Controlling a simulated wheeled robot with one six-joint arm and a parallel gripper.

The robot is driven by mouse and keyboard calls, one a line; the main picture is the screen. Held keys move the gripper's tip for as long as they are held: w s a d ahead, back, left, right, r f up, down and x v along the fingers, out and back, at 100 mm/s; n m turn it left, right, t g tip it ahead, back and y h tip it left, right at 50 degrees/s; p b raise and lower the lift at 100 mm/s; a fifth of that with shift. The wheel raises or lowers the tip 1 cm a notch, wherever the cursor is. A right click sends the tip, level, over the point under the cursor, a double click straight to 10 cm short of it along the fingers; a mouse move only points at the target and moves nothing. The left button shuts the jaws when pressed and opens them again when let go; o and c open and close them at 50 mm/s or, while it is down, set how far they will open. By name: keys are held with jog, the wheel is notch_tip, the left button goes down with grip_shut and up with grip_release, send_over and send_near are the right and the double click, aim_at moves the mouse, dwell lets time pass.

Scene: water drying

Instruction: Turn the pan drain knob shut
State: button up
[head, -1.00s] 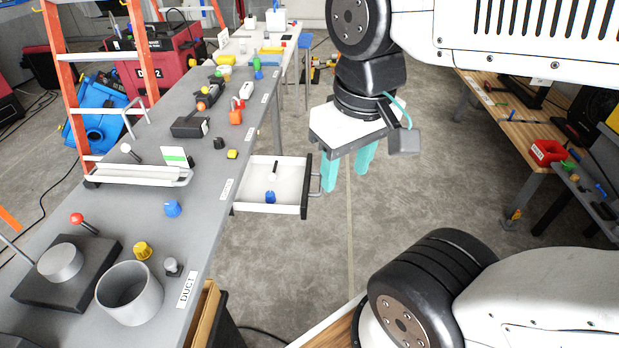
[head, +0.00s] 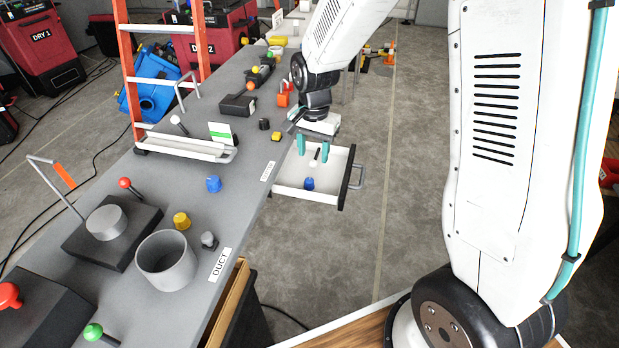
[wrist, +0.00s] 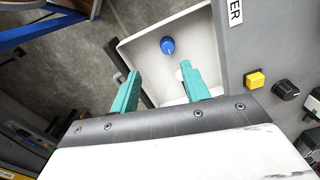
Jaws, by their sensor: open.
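A white drawer-like pan (head: 344,165) with a dark front and a grey handle stands pulled out from the grey bench. A blue knob (head: 309,184) sits inside it near its front edge in the head view, and the knob also shows in the wrist view (wrist: 167,46). A small white-ended black lever (head: 316,157) is behind the knob. My gripper (head: 312,152) is open and empty, with its teal fingers pointing down over the pan. In the wrist view my gripper (wrist: 161,70) has its fingertips apart, with the blue knob beyond them, not touched. Which knob is the pan drain knob is not labelled.
The bench carries another blue knob (head: 213,184), a yellow knob (head: 181,220), a grey cup (head: 166,262), a white tray (head: 185,147) and a yellow button (head: 276,136). Floor right of the pan is clear.

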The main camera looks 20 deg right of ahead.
aim_at(309, 180)
jog(key=shift+m, duration=0.4)
jog(key=f, duration=0.1)
jog(key=w+f, duration=0.1)
jog(key=f, duration=0.2)
jog(key=shift+w+a, duration=0.2)
jog(key=shift+w, duration=0.15)
notch_tip(309, 180, down, 7)
jog(key=shift+f, duration=0.2)
jog(key=c, duration=1)
